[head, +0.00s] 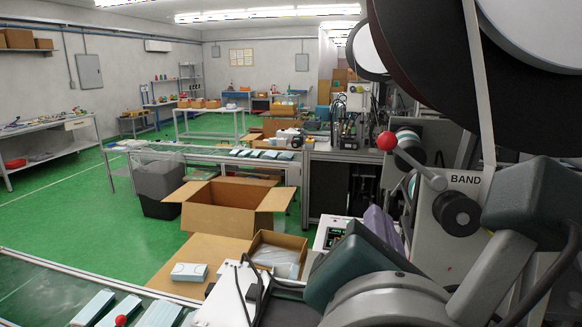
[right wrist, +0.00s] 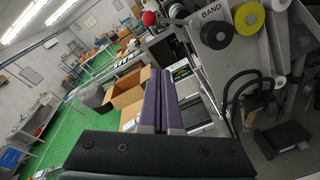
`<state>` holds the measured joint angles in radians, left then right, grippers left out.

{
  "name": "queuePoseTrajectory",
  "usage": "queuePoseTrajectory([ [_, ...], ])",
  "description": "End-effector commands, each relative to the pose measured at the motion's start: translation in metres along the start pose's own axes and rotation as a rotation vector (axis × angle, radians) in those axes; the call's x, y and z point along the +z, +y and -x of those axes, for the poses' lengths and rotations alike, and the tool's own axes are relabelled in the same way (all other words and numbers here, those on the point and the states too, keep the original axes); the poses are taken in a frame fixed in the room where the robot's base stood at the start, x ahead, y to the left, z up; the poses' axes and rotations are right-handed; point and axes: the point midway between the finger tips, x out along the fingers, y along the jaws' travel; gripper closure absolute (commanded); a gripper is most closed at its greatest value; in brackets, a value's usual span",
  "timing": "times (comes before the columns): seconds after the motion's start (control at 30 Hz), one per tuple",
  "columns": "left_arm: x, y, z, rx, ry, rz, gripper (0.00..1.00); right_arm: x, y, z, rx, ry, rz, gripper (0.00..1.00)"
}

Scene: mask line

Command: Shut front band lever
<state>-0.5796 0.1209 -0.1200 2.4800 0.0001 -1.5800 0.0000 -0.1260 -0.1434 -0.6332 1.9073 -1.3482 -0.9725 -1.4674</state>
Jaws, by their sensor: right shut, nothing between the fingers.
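The front band lever (head: 420,170) is a grey arm with a red ball knob (head: 387,141) on the machine panel marked BAND (head: 466,180). In the head view it slants up to the left from its pivot. The red knob also shows in the right wrist view (right wrist: 149,18), beyond the fingertips and slightly left of them. My right gripper (head: 378,226) has purple fingers, below the knob and left of the panel. In the right wrist view its fingers (right wrist: 157,85) lie together, empty and apart from the knob. My left gripper is not in view.
Large dark reels (head: 430,50) hang above the panel. An open cardboard box (head: 225,205) and a smaller box (head: 275,258) stand left of my right arm. A conveyor with mask packs (head: 95,308) runs along the front left. Green floor beyond is mostly clear.

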Motion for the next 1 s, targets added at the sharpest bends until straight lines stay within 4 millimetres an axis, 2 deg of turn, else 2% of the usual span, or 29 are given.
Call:
queuePoseTrajectory([
  [0.17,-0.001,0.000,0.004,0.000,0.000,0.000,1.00,0.001,0.001,-0.008,0.000,0.000,0.002,1.00],
  [0.27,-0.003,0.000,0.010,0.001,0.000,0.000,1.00,0.003,0.001,-0.022,-0.002,-0.001,0.003,1.00],
  [0.67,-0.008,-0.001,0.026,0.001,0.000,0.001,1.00,0.002,0.000,-0.102,-0.003,0.000,0.000,1.00],
  [0.7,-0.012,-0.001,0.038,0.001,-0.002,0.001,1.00,0.013,0.003,-0.102,-0.004,0.001,-0.001,1.00],
  [0.8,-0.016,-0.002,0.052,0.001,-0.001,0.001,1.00,0.027,0.002,-0.105,-0.004,0.001,-0.002,1.00],
  [1.0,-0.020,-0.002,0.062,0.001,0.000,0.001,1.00,0.038,-0.001,-0.109,-0.004,0.001,-0.002,1.00],
])
